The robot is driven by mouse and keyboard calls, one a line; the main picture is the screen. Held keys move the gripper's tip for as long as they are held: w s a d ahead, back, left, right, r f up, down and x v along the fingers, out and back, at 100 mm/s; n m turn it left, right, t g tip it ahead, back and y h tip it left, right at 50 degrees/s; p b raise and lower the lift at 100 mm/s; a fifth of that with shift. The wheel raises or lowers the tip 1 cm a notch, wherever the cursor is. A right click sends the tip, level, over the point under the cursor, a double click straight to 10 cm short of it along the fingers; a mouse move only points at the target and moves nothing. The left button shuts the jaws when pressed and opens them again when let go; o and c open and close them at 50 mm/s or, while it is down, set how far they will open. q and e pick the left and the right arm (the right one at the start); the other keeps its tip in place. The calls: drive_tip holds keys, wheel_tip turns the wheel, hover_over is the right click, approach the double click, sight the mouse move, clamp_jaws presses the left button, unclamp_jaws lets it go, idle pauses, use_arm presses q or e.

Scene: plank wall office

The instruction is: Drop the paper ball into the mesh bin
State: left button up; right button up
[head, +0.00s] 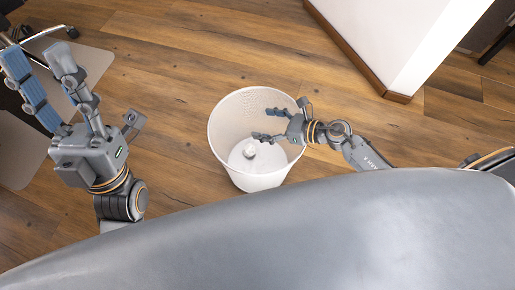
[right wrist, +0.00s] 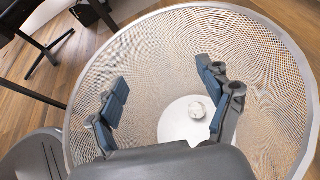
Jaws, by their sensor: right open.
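The white mesh bin (head: 226,122) stands on the wooden floor in the middle of the head view, and its mesh wall (right wrist: 160,60) fills much of the right wrist view. The crumpled white paper ball (head: 249,151) lies on the bin's bottom; it also shows in the right wrist view (right wrist: 197,110), partly beside a finger. My right gripper (head: 266,125) is over the bin's opening with its fingers apart and nothing between them. My left gripper (head: 50,80) is raised at the left with its fingers apart, empty and away from the bin.
A white wall corner (head: 385,40) with a brown baseboard stands at the upper right. A chair base (head: 45,35) and a clear floor mat (head: 90,60) are at the upper left. The wooden floor (head: 180,60) around the bin is clear.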

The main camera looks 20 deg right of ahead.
drive_tip(key=shift+d, duration=0.1)
drive_tip(key=v, duration=1.2)
